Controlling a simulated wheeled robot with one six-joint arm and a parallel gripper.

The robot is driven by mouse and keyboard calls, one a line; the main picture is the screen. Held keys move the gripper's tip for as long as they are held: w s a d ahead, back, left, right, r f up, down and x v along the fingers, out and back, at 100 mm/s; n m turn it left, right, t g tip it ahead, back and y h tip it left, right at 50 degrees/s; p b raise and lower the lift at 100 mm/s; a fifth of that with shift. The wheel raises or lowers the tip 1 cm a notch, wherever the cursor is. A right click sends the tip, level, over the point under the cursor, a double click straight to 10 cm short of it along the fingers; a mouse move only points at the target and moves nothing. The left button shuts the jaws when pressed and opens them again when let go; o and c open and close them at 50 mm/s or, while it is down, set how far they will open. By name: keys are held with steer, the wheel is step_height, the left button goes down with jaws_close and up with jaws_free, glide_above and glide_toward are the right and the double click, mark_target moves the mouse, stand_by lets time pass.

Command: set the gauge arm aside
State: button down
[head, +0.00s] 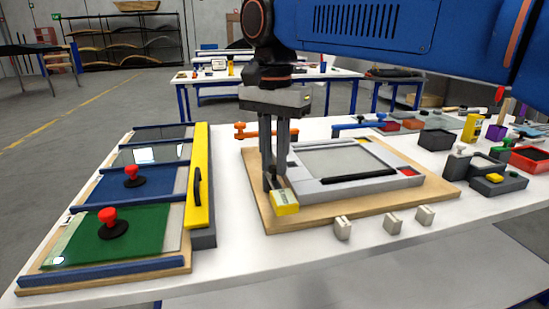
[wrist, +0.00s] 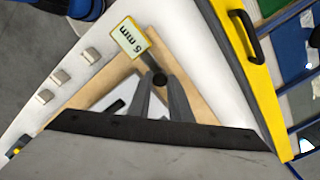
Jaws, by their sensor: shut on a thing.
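The gauge arm (head: 286,204) has a yellow end block and sits over the front left corner of the wooden board. In the wrist view its block (wrist: 132,38) has a pale face marked "5 mm", and a short grey bar runs from it to a dark round knob. My gripper (head: 272,187) points down at the front left of the grey frame (head: 410,181). Its fingers (wrist: 160,84) are shut on the gauge arm at the knob end. The fingers hide part of the bar. I cannot tell whether the arm touches the board.
The wooden board (head: 440,193) carries the grey frame. Several small pale blocks (head: 343,228) line its front edge. At left, a yellow bar (head: 199,180) with a black handle borders a rack of coloured panels. An orange clamp (head: 262,132) stands behind. Bins and tools crowd the right.

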mark_target(274, 167)
steer(key=c, duration=1.6)
jaws_free()
step_height(274, 167, up, 18)
steer(key=shift+f, duration=0.25)
steer(key=shift+s, duration=0.15)
